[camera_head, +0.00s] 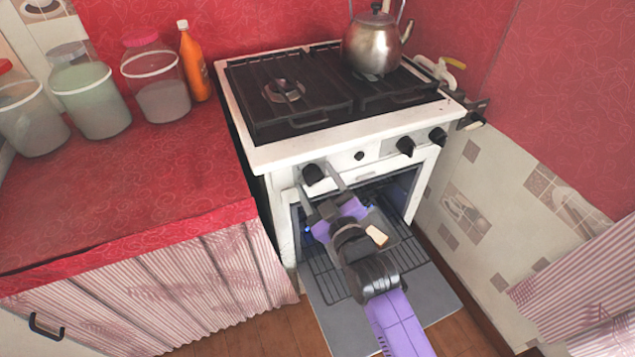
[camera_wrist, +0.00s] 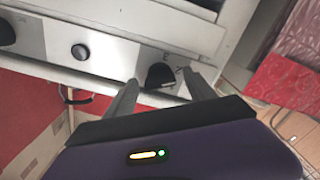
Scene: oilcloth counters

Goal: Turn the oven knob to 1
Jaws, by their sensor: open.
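The white stove (camera_head: 275,152) has several black knobs on its front panel. The leftmost black oven knob (camera_head: 313,173) is at my gripper (camera_head: 318,181). In the wrist view the knob (camera_wrist: 160,75) shows between the two open fingertips of my gripper (camera_wrist: 160,79), one on each side. I cannot tell whether the fingers touch it. The numbers around the knob are too small to read, so its setting is unclear.
The oven door (camera_head: 440,292) hangs open below my arm, with a wire rack (camera_head: 325,275) over it. A metal kettle (camera_head: 372,45) stands on the hob. Jars and an orange bottle (camera_head: 193,65) stand on the red counter (camera_head: 150,165). A tiled wall (camera_head: 450,215) is close at right.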

